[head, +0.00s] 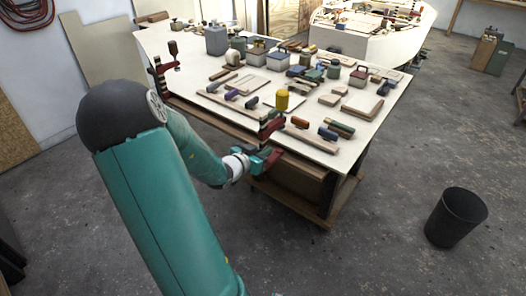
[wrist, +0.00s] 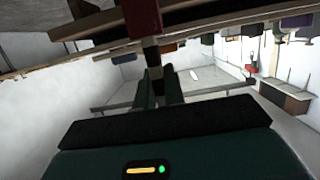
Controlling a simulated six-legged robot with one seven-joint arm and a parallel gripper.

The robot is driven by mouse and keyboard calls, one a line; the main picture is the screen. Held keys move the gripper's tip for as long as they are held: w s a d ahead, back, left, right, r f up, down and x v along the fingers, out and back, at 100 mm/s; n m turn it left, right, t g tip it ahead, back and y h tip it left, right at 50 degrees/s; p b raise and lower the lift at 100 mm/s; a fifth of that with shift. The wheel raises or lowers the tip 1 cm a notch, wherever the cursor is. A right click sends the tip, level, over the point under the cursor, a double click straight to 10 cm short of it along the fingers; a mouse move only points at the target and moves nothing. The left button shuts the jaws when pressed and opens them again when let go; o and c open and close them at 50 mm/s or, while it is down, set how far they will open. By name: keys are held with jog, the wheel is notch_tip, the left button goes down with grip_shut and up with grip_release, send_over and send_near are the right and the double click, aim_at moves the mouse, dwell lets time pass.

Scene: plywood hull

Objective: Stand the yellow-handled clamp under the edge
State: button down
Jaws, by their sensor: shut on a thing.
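The yellow-handled clamp stands upright at the near edge of the workbench. Its yellow handle (head: 282,101) shows above the top, with a red jaw (head: 271,127) below it at the edge. My gripper (head: 262,160) is low on the clamp, just outside the bench edge and below the top. In the wrist view, the dark clamp bar (wrist: 152,55) runs down between my two fingers (wrist: 158,84), which are shut on it. A red clamp part (wrist: 140,18) shows above, close against the bench edge. I cannot tell whether the jaws touch the wood.
The workbench (head: 318,143) is crowded with blocks, tins and small tools. Another red clamp (head: 164,68) with a dark handle sits at its left corner. A black bin (head: 455,218) stands on open floor at right. The boat hull (head: 352,42) is behind.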

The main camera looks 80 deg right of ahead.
jog(key=shift+d, duration=0.15)
jog(key=shift+r+x, duration=0.25)
jog(key=shift+x, duration=0.75)
jog(key=shift+r+x, duration=0.25)
jog(key=shift+x, duration=0.75)
jog(key=shift+s+d, duration=0.2)
jog(key=shift+d, duration=0.05)
jog(key=shift+r+x, duration=0.2)
jog(key=shift+x, duration=0.55)
jog(key=shift+r+x, duration=0.15)
jog(key=shift+x, duration=0.6)
jog(key=shift+r+x, duration=0.2)
jog(key=shift+x, duration=0.55)
jog(key=shift+d, duration=0.15)
jog(key=c, duration=1.4)
grip_release()
jog(key=shift+f, duration=0.1)
